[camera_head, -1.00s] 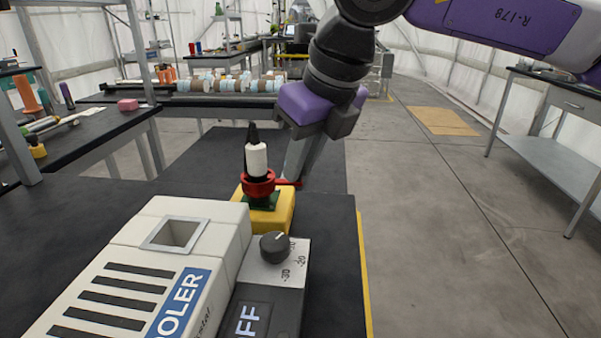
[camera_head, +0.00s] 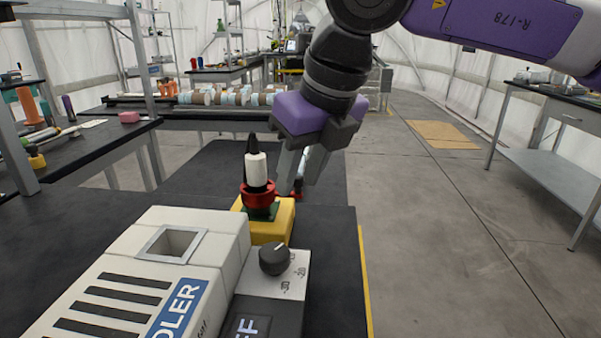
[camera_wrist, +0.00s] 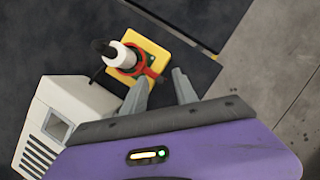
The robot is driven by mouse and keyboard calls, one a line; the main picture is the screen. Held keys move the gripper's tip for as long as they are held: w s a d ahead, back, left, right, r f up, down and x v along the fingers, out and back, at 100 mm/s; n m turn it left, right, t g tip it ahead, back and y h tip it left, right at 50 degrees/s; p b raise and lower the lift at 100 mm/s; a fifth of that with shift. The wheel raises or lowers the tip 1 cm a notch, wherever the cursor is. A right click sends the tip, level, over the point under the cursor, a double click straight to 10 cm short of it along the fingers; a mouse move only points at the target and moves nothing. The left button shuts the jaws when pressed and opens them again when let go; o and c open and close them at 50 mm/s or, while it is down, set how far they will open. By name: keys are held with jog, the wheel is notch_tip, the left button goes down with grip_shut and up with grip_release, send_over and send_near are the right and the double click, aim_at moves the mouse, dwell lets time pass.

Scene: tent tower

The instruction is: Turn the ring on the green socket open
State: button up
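The green socket (camera_head: 262,212) sits on a yellow block (camera_head: 270,231) at the table's right side. A red ring (camera_head: 258,197) surrounds its top, and a white bottle-like piece with a black tip (camera_head: 256,168) stands upright in it. In the wrist view, the red ring's handle (camera_wrist: 152,73) sticks out toward my gripper (camera_wrist: 160,75). My gripper (camera_head: 302,180) is open, fingers pointing down, just right of the ring. The handle end shows near the fingertips, partly hidden by a finger in the head view; I cannot tell whether they touch.
A white cooler box (camera_head: 127,280) with a black knob (camera_head: 273,259) stands in front of the socket. The dark table (camera_head: 335,255) ends close to the right of the yellow block. Open floor (camera_head: 440,240) lies beyond that edge.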

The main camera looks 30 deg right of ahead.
jog(key=p+v, duration=0.1)
jog(key=v, duration=0.6)
jog(key=shift+r+p, duration=0.35)
jog(key=shift+s, duration=0.2)
